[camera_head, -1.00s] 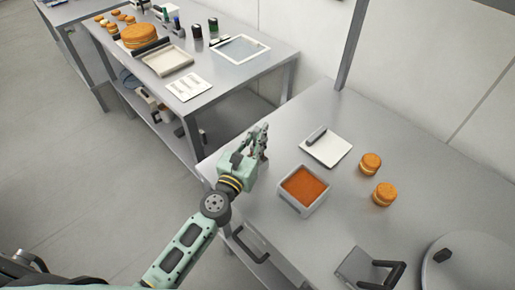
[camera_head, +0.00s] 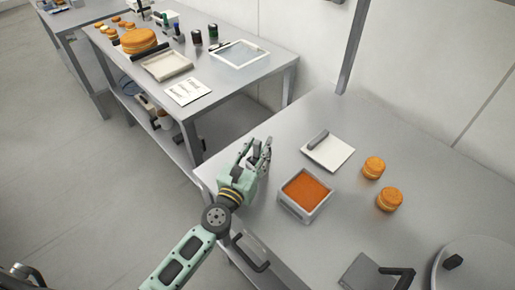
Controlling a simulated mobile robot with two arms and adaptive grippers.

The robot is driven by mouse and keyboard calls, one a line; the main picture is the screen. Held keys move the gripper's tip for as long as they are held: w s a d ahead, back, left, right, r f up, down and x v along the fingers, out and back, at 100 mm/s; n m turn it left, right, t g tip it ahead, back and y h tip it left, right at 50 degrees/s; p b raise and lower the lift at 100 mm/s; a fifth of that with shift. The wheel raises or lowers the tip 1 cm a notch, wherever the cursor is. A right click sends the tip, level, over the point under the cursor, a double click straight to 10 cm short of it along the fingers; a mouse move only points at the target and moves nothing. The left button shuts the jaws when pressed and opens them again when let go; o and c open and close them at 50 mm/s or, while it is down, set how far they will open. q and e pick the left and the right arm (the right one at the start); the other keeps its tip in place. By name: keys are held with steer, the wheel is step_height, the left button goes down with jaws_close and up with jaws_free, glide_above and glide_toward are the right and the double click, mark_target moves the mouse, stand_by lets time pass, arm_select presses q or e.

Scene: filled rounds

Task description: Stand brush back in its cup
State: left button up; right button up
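My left gripper (camera_head: 257,148) is over the left edge of the near steel table, left of a square tray of orange filling (camera_head: 306,190). Its fingers are spread apart with nothing visible between them. A short dark rod (camera_head: 318,140) lies on a white board (camera_head: 333,155) to its right; I cannot tell whether it is the brush. Several small upright containers, one of them dark (camera_head: 196,37), stand on the far table; I cannot tell whether one is the cup. A thin dark item (camera_head: 223,46) lies beside a pale frame there.
Two filled rounds (camera_head: 374,168) (camera_head: 389,199) sit right of the board. A flat metal piece with a black handle (camera_head: 397,275) and a round lid (camera_head: 480,268) are at the near right. The far table (camera_head: 217,84) holds a large round cake (camera_head: 138,41) and a card (camera_head: 188,91).

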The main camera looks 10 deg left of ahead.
arm_select(q)
steer(key=shift+s+r, duration=0.1)
steer(key=shift+r, duration=0.05)
steer(key=s+b, duration=0.1)
steer(key=s, duration=0.2)
steer(key=s+a+b, duration=0.1)
steer(key=s, duration=0.3)
steer(key=s+a+b, duration=0.1)
steer(key=s, duration=0.2)
steer(key=shift+s+a+f, duration=0.1)
steer(key=shift+s+f, duration=0.15)
steer(key=shift+f, duration=0.1)
steer(key=shift+s+a, duration=0.1)
steer(key=shift+s, duration=0.4)
steer(key=shift+r, duration=0.1)
steer(key=shift+s, duration=0.15)
